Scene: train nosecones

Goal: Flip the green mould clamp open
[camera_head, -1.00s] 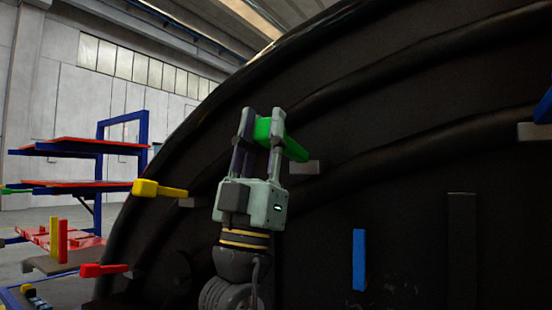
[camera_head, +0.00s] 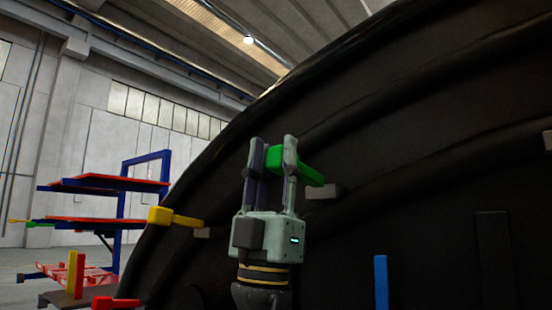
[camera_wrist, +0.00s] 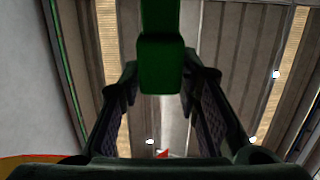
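The green mould clamp (camera_head: 310,174) sits at its grey bracket (camera_head: 323,191) on the large dark mould, its bar pointing up and left. In the head view, my gripper (camera_head: 273,144) is around the clamp's free end, with one finger on either side. In the wrist view, the dark green clamp end (camera_wrist: 161,63) lies between the tips of my gripper (camera_wrist: 160,78). The fingers stand apart, with open space below the clamp end. Whether the pads touch it is hard to tell.
The dark curved mould (camera_head: 420,140) fills the right side. A yellow clamp (camera_head: 175,216), a red clamp (camera_head: 115,303) and a blue clamp (camera_head: 381,282) are on it. A blue rack with red shelves (camera_head: 95,181) stands at the left.

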